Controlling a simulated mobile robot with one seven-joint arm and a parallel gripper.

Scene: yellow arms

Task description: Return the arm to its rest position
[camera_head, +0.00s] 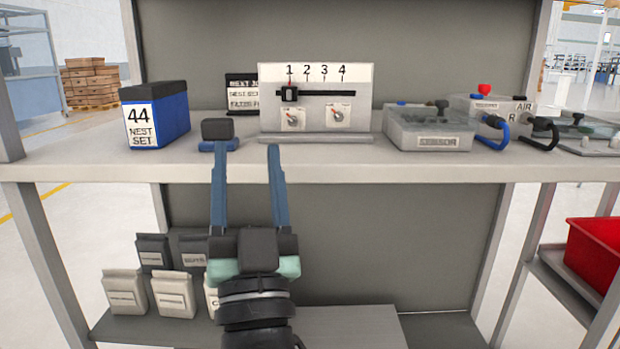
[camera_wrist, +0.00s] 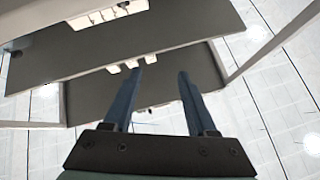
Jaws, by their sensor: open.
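My gripper (camera_head: 246,147) is in the middle of the head view, in front of the front edge of the upper shelf (camera_head: 420,172). Its two long blue fingers are apart with nothing between them. A small dark block with a blue base (camera_head: 217,132) sits on the shelf just beyond the left fingertip; I cannot tell whether they touch. In the wrist view the two fingers (camera_wrist: 162,72) are also apart and empty, with a dark panel behind them.
A blue "44 nest set" box (camera_head: 155,117), a numbered slider panel (camera_head: 316,100), a sensor case (camera_head: 428,128) and an air unit (camera_head: 500,118) stand on the shelf. Several pouches (camera_head: 174,294) sit below left. A red bin (camera_head: 596,255) is at right.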

